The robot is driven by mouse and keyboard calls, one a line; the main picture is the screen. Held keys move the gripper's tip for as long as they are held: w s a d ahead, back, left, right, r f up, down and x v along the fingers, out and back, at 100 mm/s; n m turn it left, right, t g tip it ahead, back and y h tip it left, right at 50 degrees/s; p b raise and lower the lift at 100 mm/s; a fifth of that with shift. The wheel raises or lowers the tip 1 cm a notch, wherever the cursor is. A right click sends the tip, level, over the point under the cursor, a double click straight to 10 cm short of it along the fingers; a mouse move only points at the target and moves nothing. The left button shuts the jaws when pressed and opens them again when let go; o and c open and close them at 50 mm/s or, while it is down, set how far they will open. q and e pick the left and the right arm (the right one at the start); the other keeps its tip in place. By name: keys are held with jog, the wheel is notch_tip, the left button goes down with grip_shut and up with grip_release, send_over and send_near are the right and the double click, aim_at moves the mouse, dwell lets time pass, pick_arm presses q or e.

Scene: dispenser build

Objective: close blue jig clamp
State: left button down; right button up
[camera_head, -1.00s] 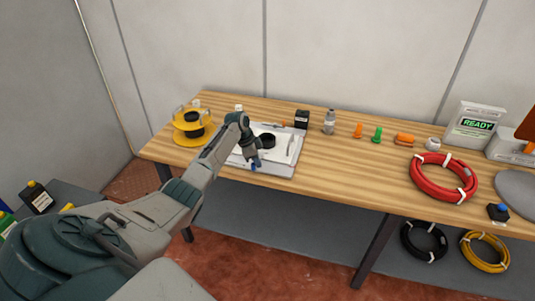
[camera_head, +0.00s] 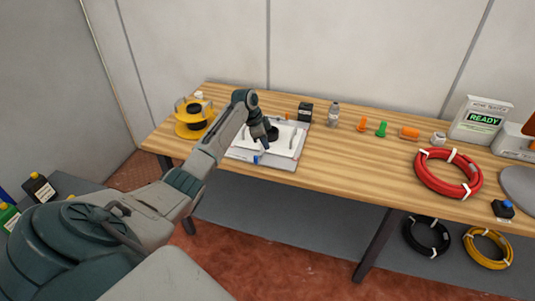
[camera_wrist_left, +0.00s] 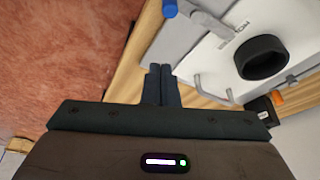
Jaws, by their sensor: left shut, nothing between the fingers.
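The jig is a light grey plate (camera_head: 284,163) with a white top and a black ring (camera_head: 272,133) on it, on the wooden table. The blue clamp handle (camera_head: 256,160) stands at its front edge. In the wrist view the blue tip (camera_wrist_left: 170,8) sits on a grey lever at the top edge, partly cut off. I cannot tell how far the clamp is closed. My left gripper (camera_head: 265,146) is above the plate, just behind the blue handle and apart from it. Its fingers (camera_wrist_left: 161,72) are together and empty. My right gripper is not in view.
A yellow spool (camera_head: 192,130) stands left of the jig. A black box (camera_head: 305,112) and a bottle (camera_head: 334,115) stand behind it to the right. Orange and green parts and a red cable coil (camera_head: 448,174) lie further right. The table's middle front is clear.

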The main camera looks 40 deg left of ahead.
pick_arm(q)
jog(key=v, duration=0.4)
jog(key=shift+w+b, duration=0.1)
jog(key=shift+b, duration=0.3)
